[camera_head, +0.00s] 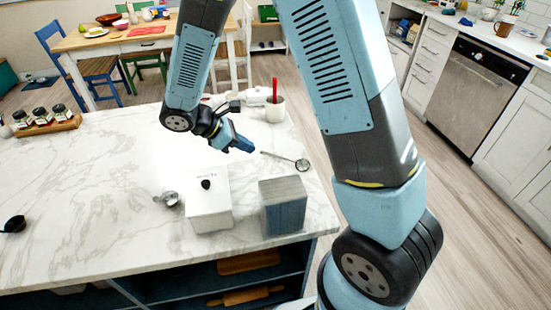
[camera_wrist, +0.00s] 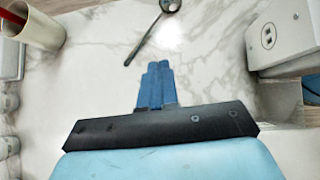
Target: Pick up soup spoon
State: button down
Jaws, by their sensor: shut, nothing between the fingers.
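The soup spoon (camera_head: 301,165) lies on the marble counter near its right edge, bowl to the right, handle pointing left. In the wrist view, its metal bowl (camera_wrist: 170,5) is at the top edge and its dark handle runs down and left toward my fingertips. My gripper (camera_head: 247,147), with blue fingers, is left of the handle end in the head view. In the wrist view, my gripper's fingers (camera_wrist: 157,65) are together with nothing between them. The handle tip is just beyond the fingertips and to their left, apart from them. The height gap is hard to judge.
A cup with a red-handled utensil (camera_head: 275,108) stands behind my gripper. A white box (camera_head: 209,205) and a grey-blue box (camera_head: 283,208) stand in front. A shiny metal utensil (camera_head: 170,199) lies left of the white box. A spice rack (camera_head: 48,125) is far left.

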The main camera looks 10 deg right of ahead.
jog(key=shift+a+f+n, duration=0.2)
jog(key=shift+f+n, duration=0.1)
jog(key=shift+f, duration=0.55)
send_near(287, 163)
jog(key=f, duration=0.4)
jog(key=shift+d, duration=1.35)
jog(key=shift+w+d, duration=0.2)
jog(key=shift+d, duration=0.6)
jog(key=shift+w+d+r, duration=0.1)
jog(key=shift+w+d, duration=0.05)
jog(key=shift+d, duration=1.2)
jog(key=shift+a, duration=0.15)
